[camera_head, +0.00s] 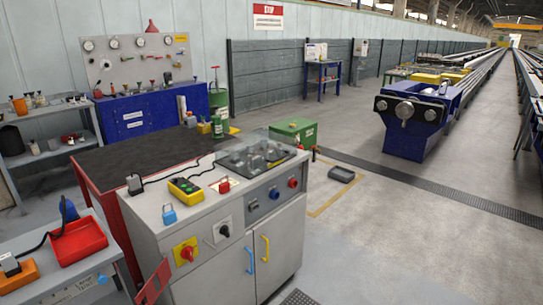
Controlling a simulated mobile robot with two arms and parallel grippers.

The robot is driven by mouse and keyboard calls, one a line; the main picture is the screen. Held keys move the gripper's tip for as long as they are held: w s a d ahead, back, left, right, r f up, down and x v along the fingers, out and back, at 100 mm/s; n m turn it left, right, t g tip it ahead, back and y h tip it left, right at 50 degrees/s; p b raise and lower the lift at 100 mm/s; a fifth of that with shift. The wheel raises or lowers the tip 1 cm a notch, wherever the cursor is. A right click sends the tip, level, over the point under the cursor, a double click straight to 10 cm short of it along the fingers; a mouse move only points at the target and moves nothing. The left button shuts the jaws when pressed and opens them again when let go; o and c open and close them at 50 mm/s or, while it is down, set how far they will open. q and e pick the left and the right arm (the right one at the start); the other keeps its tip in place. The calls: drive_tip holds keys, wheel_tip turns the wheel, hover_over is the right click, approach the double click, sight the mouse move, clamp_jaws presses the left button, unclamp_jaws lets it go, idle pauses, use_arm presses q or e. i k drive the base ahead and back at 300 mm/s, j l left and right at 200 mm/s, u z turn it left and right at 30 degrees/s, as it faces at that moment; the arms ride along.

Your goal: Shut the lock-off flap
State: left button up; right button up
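A red plate (152,283), which looks like the lock-off flap, stands out at an angle at the lower left of the grey control cabinet (205,289). It looks swung open; its hinge is not clear. A yellow isolator plate with a red rotary knob (186,251) is on the cabinet front, to the right of the red plate, and is uncovered. A blue padlock (168,214) is on the cabinet top near the front left edge. Neither of my grippers is in view.
The cabinet top holds a yellow pendant (186,190) with a cable and a clear-covered panel (262,152). A side table with a red tray (78,241) is at the lower left, close to the red plate. The floor on the right (400,240) is free.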

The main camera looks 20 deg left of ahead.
sight(164, 273)
drive_tip(key=k+j, duration=0.1)
drive_tip(key=j, duration=0.3)
drive_tip(key=k+j, duration=0.15)
drive_tip(key=j, duration=0.25)
drive_tip(key=k+j+z, duration=0.1)
drive_tip(key=j, duration=0.3)
drive_tip(key=k+j, duration=0.15)
drive_tip(key=j, duration=0.25)
drive_tip(key=k+j, duration=0.15)
drive_tip(key=j, duration=0.25)
drive_tip(key=k+j+z, duration=0.1)
drive_tip(key=j, duration=0.3)
drive_tip(key=k+j, duration=0.15)
drive_tip(key=j, duration=0.2)
drive_tip(key=k+j, duration=0.15)
drive_tip(key=j, duration=0.25)
drive_tip(key=i+l, duration=0.45)
drive_tip(key=l, duration=0.25)
drive_tip(key=i+l+u, duration=0.1)
drive_tip(key=i, duration=0.2)
